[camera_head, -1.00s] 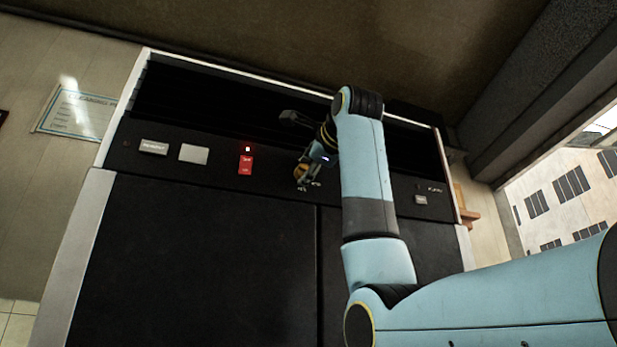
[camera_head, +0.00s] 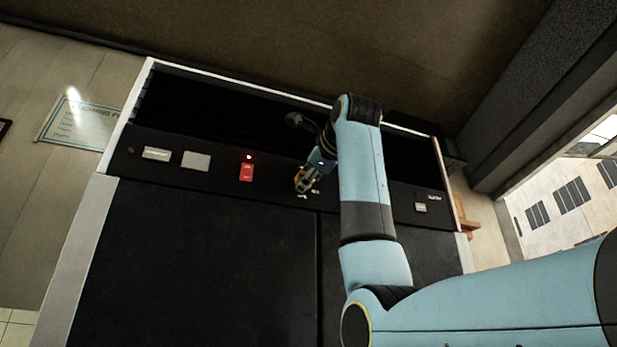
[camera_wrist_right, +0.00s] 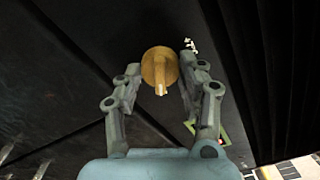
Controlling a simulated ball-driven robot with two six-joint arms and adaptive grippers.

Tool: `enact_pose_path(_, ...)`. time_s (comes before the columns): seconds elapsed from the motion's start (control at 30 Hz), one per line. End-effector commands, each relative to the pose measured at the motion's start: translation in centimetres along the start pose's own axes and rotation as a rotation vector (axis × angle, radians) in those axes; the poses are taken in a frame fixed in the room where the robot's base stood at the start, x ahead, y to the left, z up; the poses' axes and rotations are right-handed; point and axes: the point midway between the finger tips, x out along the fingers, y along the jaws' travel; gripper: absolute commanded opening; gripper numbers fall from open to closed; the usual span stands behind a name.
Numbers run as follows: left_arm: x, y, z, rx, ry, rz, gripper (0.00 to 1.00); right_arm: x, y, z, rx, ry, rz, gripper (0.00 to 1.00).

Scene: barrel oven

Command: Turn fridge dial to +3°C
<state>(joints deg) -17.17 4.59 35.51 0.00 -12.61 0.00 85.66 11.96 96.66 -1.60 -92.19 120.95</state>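The fridge dial (camera_wrist_right: 160,68) is a round orange-brown knob with a pale pointer mark, on the black control panel. The pointer points toward the bottom of the right wrist view. My right gripper (camera_wrist_right: 160,72) has one finger on each side of the dial. The fingertips are spread close to its edges, with a thin gap seeming to remain. In the head view the right gripper (camera_head: 304,181) is at the panel and the dial is mostly hidden. White markings (camera_wrist_right: 190,45) beside the dial are too small to read. My left gripper is not in view.
A dark recess (camera_head: 220,107) runs behind the panel.

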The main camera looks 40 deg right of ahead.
Motion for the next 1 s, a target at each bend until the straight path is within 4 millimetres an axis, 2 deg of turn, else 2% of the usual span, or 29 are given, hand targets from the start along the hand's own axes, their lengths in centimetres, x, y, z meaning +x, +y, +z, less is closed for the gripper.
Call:
enact_pose_path(0.03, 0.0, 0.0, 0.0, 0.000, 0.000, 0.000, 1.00, 0.1, 0.1, -0.1, -0.001, 0.002, 0.003, 0.47)
enact_pose_path(0.13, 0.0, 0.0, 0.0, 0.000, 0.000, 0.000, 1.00, 0.1, 0.1, -0.1, -0.001, 0.001, 0.002, 0.60)
enact_pose_path(0.17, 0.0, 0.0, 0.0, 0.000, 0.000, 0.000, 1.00, 0.1, 0.1, 0.0, -0.001, 0.001, 0.002, 0.61)
enact_pose_path(0.5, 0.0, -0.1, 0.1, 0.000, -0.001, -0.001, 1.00, -0.6, 0.0, 0.0, -0.001, -0.001, -0.002, 0.61)
enact_pose_path(0.57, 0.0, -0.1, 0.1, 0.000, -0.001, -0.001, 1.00, -1.5, -0.1, 0.1, -0.001, -0.002, -0.003, 0.61)
enact_pose_path(0.9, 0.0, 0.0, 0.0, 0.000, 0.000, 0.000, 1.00, -8.8, -0.1, 0.1, -0.001, -0.003, -0.004, 0.61)
enact_pose_path(1.0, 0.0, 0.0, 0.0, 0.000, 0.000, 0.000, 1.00, -10.4, 0.0, 0.0, -0.001, -0.002, -0.001, 0.61)
